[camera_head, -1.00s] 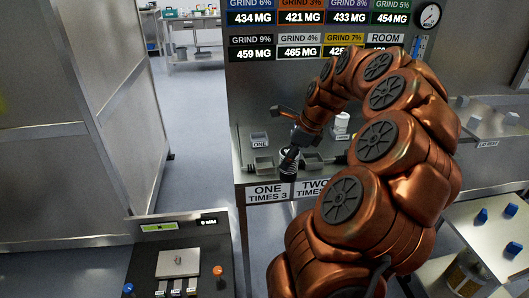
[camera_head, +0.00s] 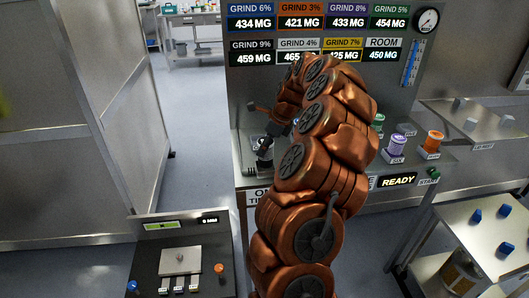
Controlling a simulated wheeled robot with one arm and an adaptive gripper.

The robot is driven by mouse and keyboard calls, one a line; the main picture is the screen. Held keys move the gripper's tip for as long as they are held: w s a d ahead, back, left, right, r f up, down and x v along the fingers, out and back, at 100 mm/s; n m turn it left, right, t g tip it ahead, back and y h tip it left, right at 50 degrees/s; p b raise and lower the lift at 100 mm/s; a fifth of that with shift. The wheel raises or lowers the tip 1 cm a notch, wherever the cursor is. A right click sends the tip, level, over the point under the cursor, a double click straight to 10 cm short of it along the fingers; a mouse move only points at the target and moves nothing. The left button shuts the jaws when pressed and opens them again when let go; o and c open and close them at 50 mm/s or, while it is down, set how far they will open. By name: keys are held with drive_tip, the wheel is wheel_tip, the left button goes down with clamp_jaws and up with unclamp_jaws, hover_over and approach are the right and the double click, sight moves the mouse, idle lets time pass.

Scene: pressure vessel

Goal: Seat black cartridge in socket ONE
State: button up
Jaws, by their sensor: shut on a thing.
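My gripper (camera_head: 266,146) is at the left end of the bench behind the arm, small and dark in the head view. It is shut on a dark piece that looks like the black cartridge (camera_head: 264,159), just above the bench top. The sign for ONE (camera_head: 254,197) on the bench front is mostly covered by my arm. Socket ONE is hard to make out, and I cannot tell whether the cartridge touches it. Socket TWO is hidden behind my arm.
Green (camera_head: 377,121), purple (camera_head: 397,146) and orange (camera_head: 432,141) containers stand at the right of the bench, above a READY display (camera_head: 398,181). A panel of milligram readings (camera_head: 300,33) stands behind. A scale unit (camera_head: 180,262) is at the lower left.

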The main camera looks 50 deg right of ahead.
drive_tip(key=shift+f+p, duration=0.6)
drive_tip(key=shift+f, duration=0.95)
drive_tip(key=shift+f, duration=0.1)
drive_tip(key=o, duration=1.4)
drive_tip(key=shift+r, duration=0.2)
drive_tip(key=b+v, duration=0.4)
drive_tip(key=v, duration=0.8)
drive_tip(key=shift+a, duration=0.1)
